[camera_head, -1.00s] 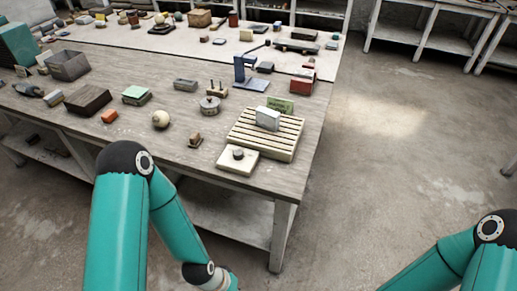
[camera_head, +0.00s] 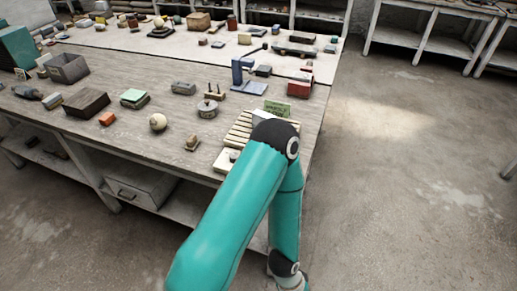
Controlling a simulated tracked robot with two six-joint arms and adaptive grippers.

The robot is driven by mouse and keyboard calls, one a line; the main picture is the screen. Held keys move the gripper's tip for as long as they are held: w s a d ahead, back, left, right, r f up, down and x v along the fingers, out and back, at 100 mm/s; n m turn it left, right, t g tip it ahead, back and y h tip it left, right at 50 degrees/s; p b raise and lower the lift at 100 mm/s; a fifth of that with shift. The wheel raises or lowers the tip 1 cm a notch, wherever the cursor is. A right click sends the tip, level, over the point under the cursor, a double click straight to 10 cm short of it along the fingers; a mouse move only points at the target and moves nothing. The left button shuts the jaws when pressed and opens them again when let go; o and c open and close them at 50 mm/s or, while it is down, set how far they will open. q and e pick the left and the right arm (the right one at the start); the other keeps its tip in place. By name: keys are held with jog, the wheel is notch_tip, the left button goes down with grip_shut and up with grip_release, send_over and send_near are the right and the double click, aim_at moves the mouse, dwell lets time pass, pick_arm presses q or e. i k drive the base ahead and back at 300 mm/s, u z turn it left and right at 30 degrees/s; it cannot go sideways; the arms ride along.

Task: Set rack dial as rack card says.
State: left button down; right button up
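The slatted wooden rack (camera_head: 238,134) stands at the right front corner of the table, with much of it hidden behind my teal arm. A green card (camera_head: 278,107) stands at its back edge; its writing is too small to read. A pale block (camera_head: 261,117) rests on the slats, partly covered. The pale dial base (camera_head: 223,165) sits in front of the rack, and the knob's setting cannot be read. My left arm's elbow lies across the rack in the picture and its forearm runs down out of the frame. Neither gripper shows.
The floor to the right is clear.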

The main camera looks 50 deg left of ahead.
aim_at(234, 156)
jog(key=u, duration=0.15)
jog(key=k, duration=1.15)
jog(key=u, duration=1.4)
jog(key=i, duration=1)
